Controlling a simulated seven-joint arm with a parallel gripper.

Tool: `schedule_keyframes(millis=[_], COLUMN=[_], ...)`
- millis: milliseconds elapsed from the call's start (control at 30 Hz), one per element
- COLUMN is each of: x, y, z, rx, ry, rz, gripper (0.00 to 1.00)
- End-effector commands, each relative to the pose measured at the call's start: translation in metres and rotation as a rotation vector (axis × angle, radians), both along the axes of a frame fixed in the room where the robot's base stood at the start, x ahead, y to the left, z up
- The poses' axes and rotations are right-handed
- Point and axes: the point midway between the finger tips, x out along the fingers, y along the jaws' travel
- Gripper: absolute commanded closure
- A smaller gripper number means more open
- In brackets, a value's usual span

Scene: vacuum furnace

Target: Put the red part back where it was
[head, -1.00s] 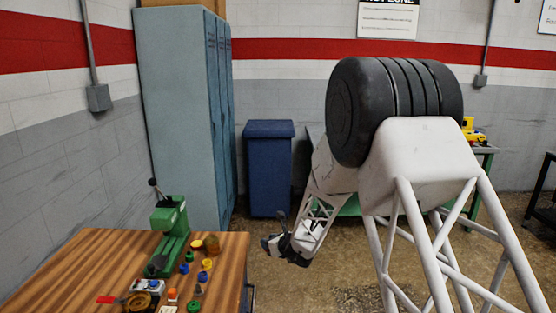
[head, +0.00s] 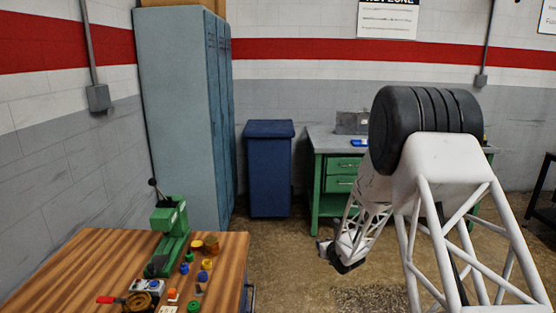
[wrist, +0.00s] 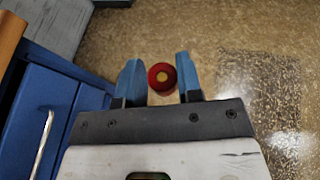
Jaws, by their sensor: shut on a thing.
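The red part (wrist: 153,76) is a round red piece with a yellow centre. It sits between the two blue fingers of my gripper (wrist: 160,78) in the wrist view, and my gripper is shut on it. It is held above the brown floor. In the head view my gripper (head: 334,256) hangs over the floor to the right of the wooden table (head: 90,262), and I cannot make out the red part there.
Several small coloured parts and a green press (head: 172,238) stand on the wooden table. A blue bin (head: 269,175) and a green workbench (head: 318,185) stand behind. In the wrist view, a blue cabinet (wrist: 42,115) is at the left. The floor between is open.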

Motion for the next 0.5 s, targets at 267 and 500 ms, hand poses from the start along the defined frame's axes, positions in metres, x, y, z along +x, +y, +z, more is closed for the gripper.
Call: schedule_keyframes(millis=[267, 500], x=[0.0000, -0.0013], y=[0.0006, 0.0078], z=[0.0005, 0.0028], rx=[0.000, 0.000], ry=[0.000, -0.001], rz=[0.001, 0.018], gripper=[0.98, 0.98])
